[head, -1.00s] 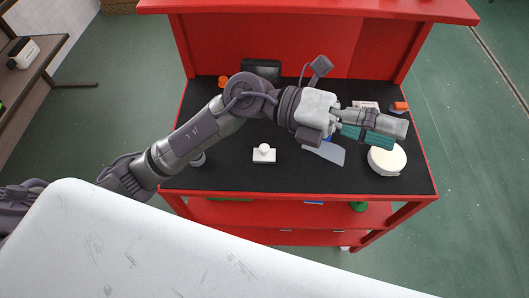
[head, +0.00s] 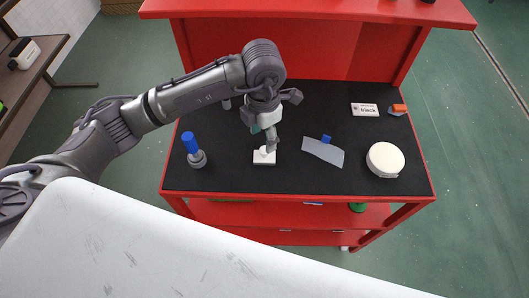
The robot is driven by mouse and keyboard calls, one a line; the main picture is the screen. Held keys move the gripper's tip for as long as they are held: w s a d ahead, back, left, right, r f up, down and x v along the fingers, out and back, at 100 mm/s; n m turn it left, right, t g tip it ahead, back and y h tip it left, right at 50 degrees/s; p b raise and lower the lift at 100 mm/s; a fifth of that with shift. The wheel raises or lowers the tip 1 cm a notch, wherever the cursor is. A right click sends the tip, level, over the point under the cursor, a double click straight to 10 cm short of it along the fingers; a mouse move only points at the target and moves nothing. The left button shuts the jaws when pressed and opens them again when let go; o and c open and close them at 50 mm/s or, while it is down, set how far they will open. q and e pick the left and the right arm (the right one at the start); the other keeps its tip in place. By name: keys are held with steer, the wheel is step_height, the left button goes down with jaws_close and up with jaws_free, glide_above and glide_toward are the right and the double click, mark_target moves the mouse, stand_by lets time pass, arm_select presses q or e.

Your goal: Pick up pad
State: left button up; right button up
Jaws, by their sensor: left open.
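A small white block with a rounded knob on top, which looks like the pad (head: 264,158), sits flat on the black mat in the middle of the cart top. My left gripper (head: 270,146) points down at it, with its fingertips at the knob. It is open. The fingers partly cover the knob, and I cannot tell whether they touch it. My right gripper is not in view.
The black worktop (head: 225,180) also holds a blue-handled tool (head: 195,150), a grey scraper (head: 323,152), a round white disc (head: 385,160), a white label card (head: 365,109) and an orange-grey piece (head: 398,109). A red panel (head: 350,50) rises behind.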

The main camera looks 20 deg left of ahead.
mark_target(264, 150)
arm_select(q)
steer(key=shift+f, duration=0.9)
steer(key=shift+w+d+f+p, duration=0.1)
steer(key=shift+f+p, duration=0.45)
steer(key=shift+f, duration=0.05)
step_height(264, 150, down, 4)
steer(key=shift+w+r+p, duration=0.15)
steer(key=shift+r+p, duration=0.05)
steer(key=shift+p, duration=0.45)
steer(key=shift+f, duration=0.3)
jaws_close()
